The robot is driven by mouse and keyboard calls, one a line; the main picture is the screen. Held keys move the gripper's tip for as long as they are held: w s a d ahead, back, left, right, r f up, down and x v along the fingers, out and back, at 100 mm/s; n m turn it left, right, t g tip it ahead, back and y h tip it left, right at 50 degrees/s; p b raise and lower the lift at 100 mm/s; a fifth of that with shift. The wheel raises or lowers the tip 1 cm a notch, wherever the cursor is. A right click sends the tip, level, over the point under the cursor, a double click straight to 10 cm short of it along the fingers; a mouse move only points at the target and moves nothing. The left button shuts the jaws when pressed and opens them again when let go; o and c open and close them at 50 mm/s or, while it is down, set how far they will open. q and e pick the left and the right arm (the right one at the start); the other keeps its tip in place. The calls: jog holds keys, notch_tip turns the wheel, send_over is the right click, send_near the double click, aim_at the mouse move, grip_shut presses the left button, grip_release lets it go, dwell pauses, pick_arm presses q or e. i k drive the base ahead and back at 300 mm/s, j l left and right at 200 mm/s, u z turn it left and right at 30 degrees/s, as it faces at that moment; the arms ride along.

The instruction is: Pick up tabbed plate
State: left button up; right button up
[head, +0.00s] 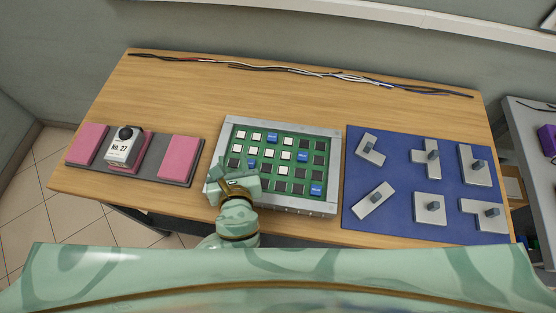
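Several grey plates with dark knobs lie apart on a blue mat (398,178) at the right of the table. A plate with a narrow tab sticking up from its top edge (421,158) lies in the mat's upper middle. A stepped plate (479,221) lies at the lower right. The others are a tilted plate (366,156), a tall rectangular plate (475,177), a tilted bar (366,208) and a squarish plate (429,214). My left gripper (229,179) is over the lower left corner of the button panel, away from the mat; its finger opening is unclear. My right gripper is not in view.
A grey-framed panel (283,122) with white, blue and dark buttons sits mid-table, left of the mat. At the left, a dark tray (153,167) holds pink blocks and a white device marked No. 27 (124,149). Cables (285,69) run along the back edge.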

aim_at(430, 156)
jog(key=z, duration=1.5)
